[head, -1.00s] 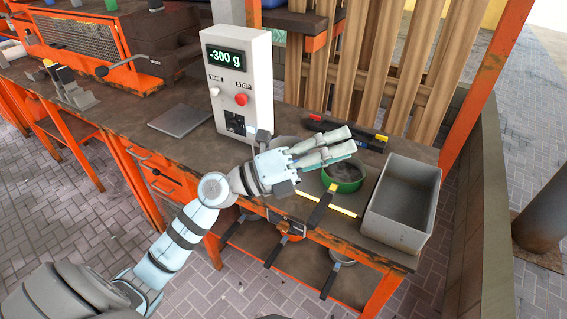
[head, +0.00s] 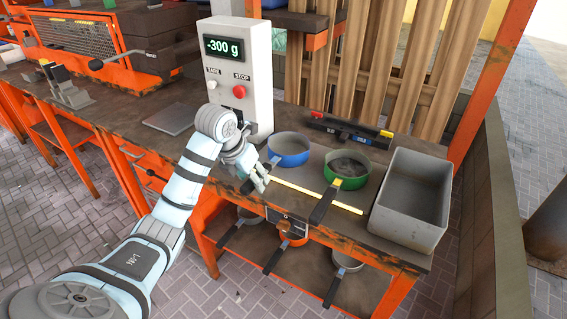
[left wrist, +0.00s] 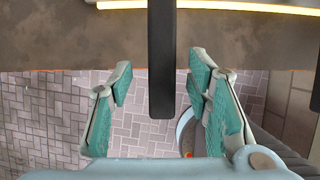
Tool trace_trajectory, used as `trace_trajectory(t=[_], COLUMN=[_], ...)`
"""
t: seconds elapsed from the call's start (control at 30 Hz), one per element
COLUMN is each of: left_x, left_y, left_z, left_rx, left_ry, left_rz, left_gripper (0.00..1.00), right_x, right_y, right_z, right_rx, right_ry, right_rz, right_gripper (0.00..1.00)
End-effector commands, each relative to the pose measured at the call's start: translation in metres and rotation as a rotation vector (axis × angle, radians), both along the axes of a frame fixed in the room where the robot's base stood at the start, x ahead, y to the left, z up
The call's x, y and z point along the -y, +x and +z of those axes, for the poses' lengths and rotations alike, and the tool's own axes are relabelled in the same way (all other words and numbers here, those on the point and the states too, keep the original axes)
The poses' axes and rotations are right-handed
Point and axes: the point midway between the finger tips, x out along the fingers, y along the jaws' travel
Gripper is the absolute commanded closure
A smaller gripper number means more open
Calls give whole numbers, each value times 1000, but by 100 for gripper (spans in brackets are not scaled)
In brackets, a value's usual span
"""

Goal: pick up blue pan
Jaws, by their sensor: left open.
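The blue pan (head: 289,147) sits on the workbench, right of the scale box, with its handle toward the front edge. My left gripper (head: 262,178) is at the handle near the bench's front edge. In the left wrist view the dark handle (left wrist: 161,60) runs down between the two open fingers of my left gripper (left wrist: 160,100), with a gap on each side. The fingers do not touch it there. In the head view the arm and gripper hide most of the handle. My right gripper is not seen.
A green pan (head: 346,171) stands right of the blue pan, its handle over the front edge. A grey bin (head: 412,200) is at the right end. The scale box (head: 239,75) reading -300 g is close behind my arm. More pans (head: 293,238) are on the shelf below.

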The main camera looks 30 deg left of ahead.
Motion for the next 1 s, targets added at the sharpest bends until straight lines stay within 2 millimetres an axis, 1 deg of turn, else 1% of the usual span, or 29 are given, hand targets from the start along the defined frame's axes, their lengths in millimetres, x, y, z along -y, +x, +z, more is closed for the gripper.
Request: trace_trajectory(t=[0.03, 0.13, 0.33, 0.37, 0.63, 1.0], left_x=[2, 1, 1, 1, 1, 1], left_y=[3, 8, 9, 9, 9, 10], left_z=[-11, -23, -24, -24, -23, -21], left_rx=[-3, -2, 0, 0, 0, 2], left_ry=[-3, -2, -1, -1, -1, 0], left_rz=[-1, 0, -1, -1, -1, -1], left_gripper=[55, 55, 55, 57, 100, 100], right_x=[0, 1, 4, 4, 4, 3], right_y=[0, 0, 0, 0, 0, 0], right_z=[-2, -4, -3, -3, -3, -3], right_rx=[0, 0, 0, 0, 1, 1], right_ry=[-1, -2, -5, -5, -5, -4], right_rz=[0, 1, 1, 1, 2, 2], right_gripper=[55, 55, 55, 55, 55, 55])
